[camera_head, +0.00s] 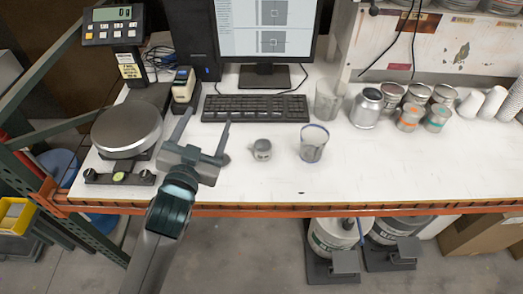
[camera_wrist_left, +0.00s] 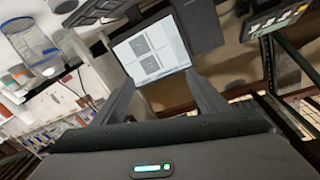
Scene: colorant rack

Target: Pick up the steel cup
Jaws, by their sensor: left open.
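A small grey steel cup (camera_head: 262,149) stands on the white table, right of my left gripper and in front of the keyboard. My left gripper (camera_head: 204,127) is open and empty, its two fingers pointing toward the back of the table. It is left of the cup with a clear gap between them. In the left wrist view the open fingers (camera_wrist_left: 160,82) frame the monitor, and I cannot make out the steel cup there for sure. My right gripper is in neither view.
A clear cup with a blue rim (camera_head: 312,146) stands just right of the steel cup. A scale (camera_head: 127,130) is on the left, a keyboard (camera_head: 255,108) and monitor behind. Several cans (camera_head: 367,108) stand at the back right. The table's front right is clear.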

